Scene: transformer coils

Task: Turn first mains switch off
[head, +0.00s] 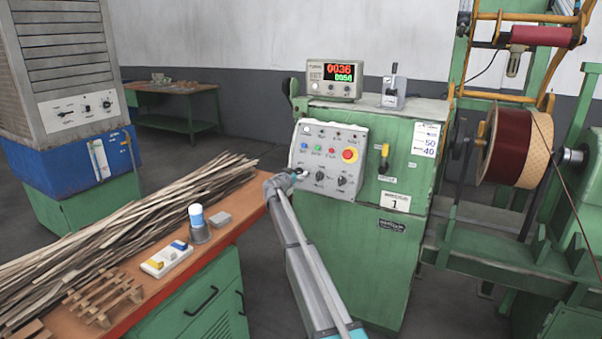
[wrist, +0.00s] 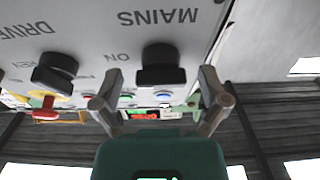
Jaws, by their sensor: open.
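The mains switch (wrist: 162,66) is a black rotary knob under the upside-down word MAINS in the wrist view, with an ON mark on its left in the picture. My gripper (wrist: 161,92) is open, with one finger on each side of the knob in the picture. I cannot tell whether the fingers touch it. In the head view, my gripper (head: 291,178) is at the lower left of the grey control panel (head: 330,134) on the green cabinet (head: 403,200). It hides the mains switch there.
Close beside the mains switch is the DRIVE knob (wrist: 54,72). Other knobs, buttons and a red emergency stop (head: 349,155) share the panel. A workbench (head: 216,246) with wood strips stands at left. A coil winder (head: 515,148) stands at right.

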